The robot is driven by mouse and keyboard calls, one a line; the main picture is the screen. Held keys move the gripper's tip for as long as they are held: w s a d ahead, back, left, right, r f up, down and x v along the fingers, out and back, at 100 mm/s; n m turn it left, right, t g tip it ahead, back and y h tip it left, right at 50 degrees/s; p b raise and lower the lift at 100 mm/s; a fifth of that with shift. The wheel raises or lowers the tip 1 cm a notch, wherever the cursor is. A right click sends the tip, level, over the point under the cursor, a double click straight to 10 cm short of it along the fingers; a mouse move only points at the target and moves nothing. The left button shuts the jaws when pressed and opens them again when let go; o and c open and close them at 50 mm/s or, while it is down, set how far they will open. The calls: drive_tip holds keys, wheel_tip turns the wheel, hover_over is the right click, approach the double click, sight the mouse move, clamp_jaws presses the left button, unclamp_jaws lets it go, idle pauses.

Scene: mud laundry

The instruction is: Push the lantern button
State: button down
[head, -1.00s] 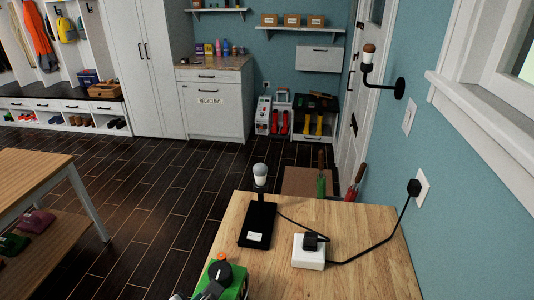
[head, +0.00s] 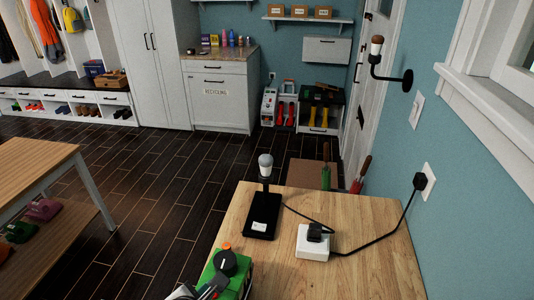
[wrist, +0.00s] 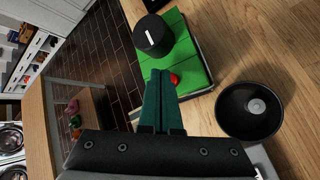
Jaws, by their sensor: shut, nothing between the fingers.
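A green block-like device, which looks like the lantern (head: 239,277), stands at the bottom of the head view on the near end of the wooden table. It has a black knob and an orange tip. In the wrist view the green top of the lantern (wrist: 192,60) carries a black knob with a white mark and a small red button (wrist: 174,79). My gripper (wrist: 161,76) is shut and empty, its dark green fingertips over the lantern top just left of the button. I cannot tell whether they touch it. In the head view my gripper is only partly visible at the bottom edge.
The table (head: 345,215) also holds a lamp on a black base (head: 262,222) and a white box (head: 313,243) with a plug and cable to the wall. In the wrist view a black round dish (wrist: 250,110) lies right of the lantern. Bare tabletop lies between.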

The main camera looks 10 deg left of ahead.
drive_tip(key=shift+f, duration=0.45)
idle(0.4)
drive_tip(key=shift+r, duration=0.95)
wheel_tip(320, 180, up, 6)
